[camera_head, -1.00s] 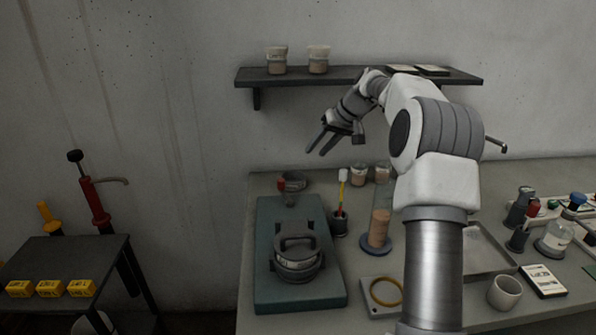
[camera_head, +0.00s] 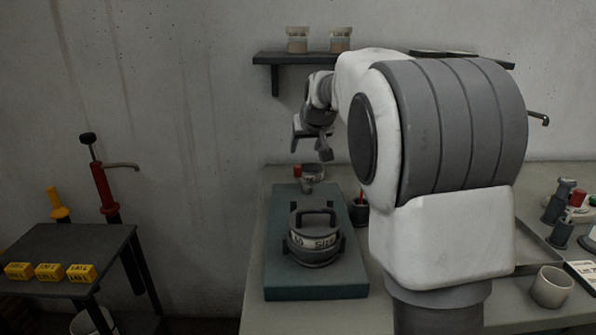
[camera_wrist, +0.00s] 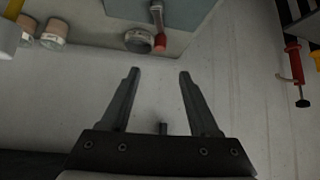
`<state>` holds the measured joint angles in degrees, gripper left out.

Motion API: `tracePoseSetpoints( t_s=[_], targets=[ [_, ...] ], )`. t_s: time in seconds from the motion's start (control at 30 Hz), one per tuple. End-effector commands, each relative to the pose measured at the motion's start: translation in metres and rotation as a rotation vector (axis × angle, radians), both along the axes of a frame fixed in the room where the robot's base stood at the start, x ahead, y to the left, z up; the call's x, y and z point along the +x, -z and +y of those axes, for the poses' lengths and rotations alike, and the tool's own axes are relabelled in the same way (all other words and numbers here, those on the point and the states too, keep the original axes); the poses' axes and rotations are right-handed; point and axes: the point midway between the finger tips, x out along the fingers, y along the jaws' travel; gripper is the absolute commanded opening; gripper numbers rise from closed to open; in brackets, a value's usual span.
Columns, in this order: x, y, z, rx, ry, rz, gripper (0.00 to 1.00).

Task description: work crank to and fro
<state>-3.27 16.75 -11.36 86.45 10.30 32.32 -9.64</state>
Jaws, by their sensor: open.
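The crank (camera_head: 297,171) has a red knob and stands by a round grey part (camera_head: 315,172) at the back end of a teal base plate. In the wrist view the crank's red handle (camera_wrist: 160,43) shows beyond my fingertips, beside the round part (camera_wrist: 138,41). My gripper (camera_head: 311,147) is open and empty, above the crank and apart from it. In the wrist view the gripper (camera_wrist: 158,74) has its fingers spread, with only wall between them.
A lidded grey pot (camera_head: 314,240) with a handle and label sits on the teal plate (camera_head: 318,290). A red-handled holder (camera_head: 360,208) stands to its right. A shelf (camera_head: 290,58) with jars is above. A side table (camera_head: 70,245) with yellow boxes stands left. My arm hides much of the bench.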

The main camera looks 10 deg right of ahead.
Motion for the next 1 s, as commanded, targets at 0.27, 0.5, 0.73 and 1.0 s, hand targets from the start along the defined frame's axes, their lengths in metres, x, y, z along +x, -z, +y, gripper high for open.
tracePoseSetpoints(
  t_s=[0.27,0.5,0.73,1.0],
  targets=[
    [0.039,0.043,-0.002,0.000,-0.001,0.004,0.62],
    [0.071,0.075,-0.004,0.000,0.000,0.004,0.62],
    [0.095,0.098,-0.005,0.001,0.001,0.003,0.62],
    [0.107,0.108,-0.006,0.000,0.000,0.002,0.62]
  ],
)
